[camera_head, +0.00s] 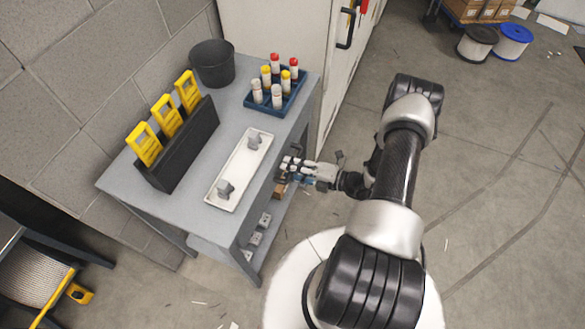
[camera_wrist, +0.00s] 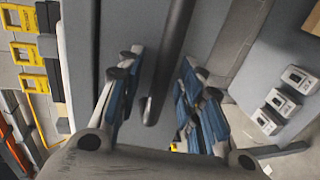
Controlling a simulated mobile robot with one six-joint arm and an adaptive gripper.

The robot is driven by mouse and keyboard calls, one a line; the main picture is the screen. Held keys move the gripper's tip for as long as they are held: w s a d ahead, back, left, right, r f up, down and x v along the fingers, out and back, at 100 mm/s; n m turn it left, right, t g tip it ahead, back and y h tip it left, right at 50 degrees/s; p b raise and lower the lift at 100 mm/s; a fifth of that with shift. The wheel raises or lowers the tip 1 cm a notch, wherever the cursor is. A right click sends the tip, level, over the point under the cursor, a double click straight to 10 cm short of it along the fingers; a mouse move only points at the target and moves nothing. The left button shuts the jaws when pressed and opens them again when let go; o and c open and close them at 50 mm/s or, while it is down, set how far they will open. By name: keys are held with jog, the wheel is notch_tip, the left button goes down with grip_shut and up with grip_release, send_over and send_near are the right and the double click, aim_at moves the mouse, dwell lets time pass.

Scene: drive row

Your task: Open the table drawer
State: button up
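The grey table (camera_head: 216,135) stands against the wall in the head view, seen from above. Its drawer front is mostly hidden there by the tabletop edge and my gripper (camera_head: 288,168). In the wrist view a grey front face (camera_wrist: 147,32) fills the upper middle, with a long dark bar handle (camera_wrist: 168,62) before it. My gripper, also in the wrist view (camera_wrist: 162,75), is open, with blue-padded fingers on either side of the handle. I see gaps between the bar and the fingers. No drawer visibly sticks out from the table.
On the tabletop are a dark bin (camera_head: 212,64), a black holder (camera_head: 182,147) with yellow devices, a blue bottle rack (camera_head: 262,104) and a white tray (camera_head: 226,197). Small grey boxes (camera_head: 255,238) sit on the lower shelf. A white cabinet (camera_head: 270,30) stands behind. Floor at right is open.

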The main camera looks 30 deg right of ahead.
jog(key=shift+c, duration=0.5)
grip_shut()
